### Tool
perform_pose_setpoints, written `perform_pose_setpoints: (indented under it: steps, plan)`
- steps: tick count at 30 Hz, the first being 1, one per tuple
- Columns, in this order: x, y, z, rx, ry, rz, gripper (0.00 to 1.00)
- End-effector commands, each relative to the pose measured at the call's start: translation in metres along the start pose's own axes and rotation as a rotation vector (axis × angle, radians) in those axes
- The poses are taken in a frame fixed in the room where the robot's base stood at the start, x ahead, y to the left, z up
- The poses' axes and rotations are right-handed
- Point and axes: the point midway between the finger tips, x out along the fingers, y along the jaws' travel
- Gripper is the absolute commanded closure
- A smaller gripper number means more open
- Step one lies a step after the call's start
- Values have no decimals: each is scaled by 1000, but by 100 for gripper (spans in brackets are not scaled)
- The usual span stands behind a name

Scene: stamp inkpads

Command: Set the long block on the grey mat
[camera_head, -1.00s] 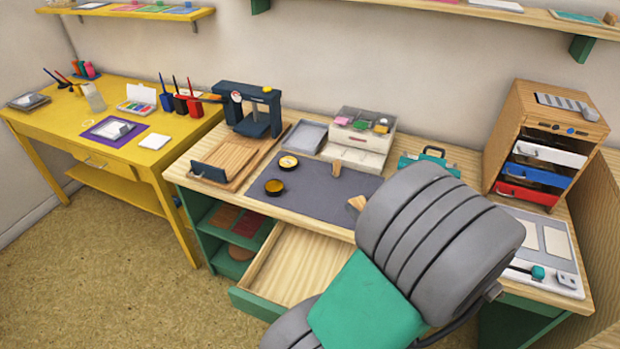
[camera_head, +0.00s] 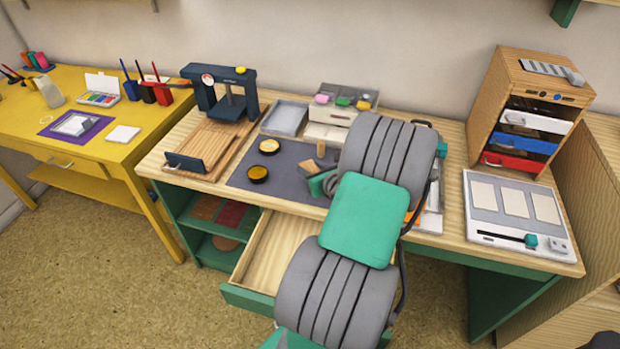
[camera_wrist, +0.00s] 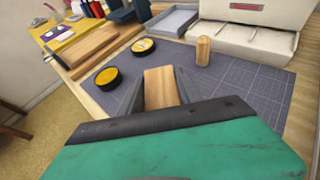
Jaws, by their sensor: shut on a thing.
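The long wooden block (camera_wrist: 160,88) lies between my two dark fingers in the wrist view, its far end pointing away over the mat. My gripper (camera_wrist: 162,92) is shut on it. In the head view the block (camera_head: 308,166) shows partly past my gripper (camera_head: 318,180), over the right part of the mat. The grey mat (camera_head: 285,160) lies on the wooden desk and also shows in the wrist view (camera_wrist: 235,85). I cannot tell whether the block touches the mat. My arm hides the mat's right end in the head view.
A small upright wooden peg (camera_wrist: 203,50) stands on the mat beyond the block. A yellow-topped tin (camera_wrist: 143,46) and an open yellow inkpad (camera_wrist: 107,76) stand to the left. A white drawer box (camera_wrist: 245,25) is behind. An open drawer (camera_head: 275,250) juts out below.

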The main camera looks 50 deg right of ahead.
Motion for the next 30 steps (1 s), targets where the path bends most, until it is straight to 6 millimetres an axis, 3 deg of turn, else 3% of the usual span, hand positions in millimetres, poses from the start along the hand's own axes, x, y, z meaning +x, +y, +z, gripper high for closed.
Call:
perform_pose_setpoints:
  steps: [8,18,19,26,30]
  plan:
    - [21,0,-33,2,1,1,100]
    - [22,1,-36,0,0,1,100]
    - [22,1,-35,-1,0,1,57]
    - [22,1,-35,-1,0,2,38]
    - [22,1,-35,-1,0,2,38]
